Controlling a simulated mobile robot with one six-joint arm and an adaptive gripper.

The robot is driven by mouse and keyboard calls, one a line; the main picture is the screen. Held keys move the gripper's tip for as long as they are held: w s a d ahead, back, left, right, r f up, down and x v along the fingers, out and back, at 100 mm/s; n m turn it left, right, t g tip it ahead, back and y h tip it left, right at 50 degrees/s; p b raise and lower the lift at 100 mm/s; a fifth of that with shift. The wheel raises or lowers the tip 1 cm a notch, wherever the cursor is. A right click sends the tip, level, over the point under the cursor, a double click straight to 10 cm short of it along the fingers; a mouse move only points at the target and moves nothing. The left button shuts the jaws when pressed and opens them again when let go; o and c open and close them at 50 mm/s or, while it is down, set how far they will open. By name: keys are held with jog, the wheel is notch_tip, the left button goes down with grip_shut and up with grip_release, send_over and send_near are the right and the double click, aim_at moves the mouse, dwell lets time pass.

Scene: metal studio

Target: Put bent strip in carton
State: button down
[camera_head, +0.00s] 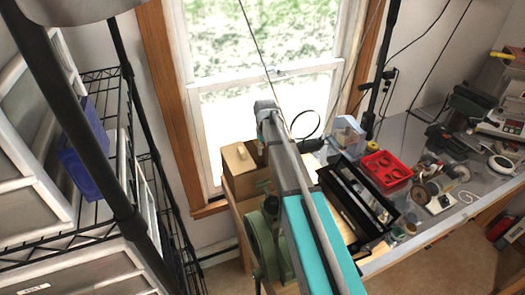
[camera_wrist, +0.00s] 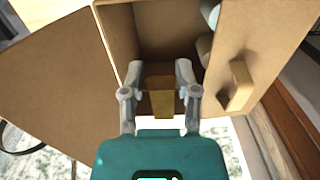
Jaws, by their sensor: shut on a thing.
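My gripper (camera_wrist: 160,76) is shut on the bent strip (camera_wrist: 163,104), a small brass-yellow piece between the fingers in the wrist view. Its far end is hard to make out against the brown behind it. The carton (camera_wrist: 117,27) is tan cardboard and open, with its dark inside beyond the fingertips. The fingers are at the carton's opening; I cannot tell how deep they reach. In the head view the carton (camera_head: 238,182) stands by the window, left of my arm, which hides part of it. The strip cannot be made out there.
A tan block (camera_wrist: 238,88) sits on the carton's right-hand panel. Pale grey-blue rounded things (camera_wrist: 207,48) show at the carton's inner right side. In the head view, a black toolbox (camera_head: 355,205) and a red tray (camera_head: 386,170) stand right of my arm. A wire shelf (camera_head: 100,75) is at left.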

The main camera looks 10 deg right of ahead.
jog(key=shift+c, duration=1.4)
grip_release()
jog(key=shift+w, duration=0.1)
jog(key=shift+r, duration=0.1)
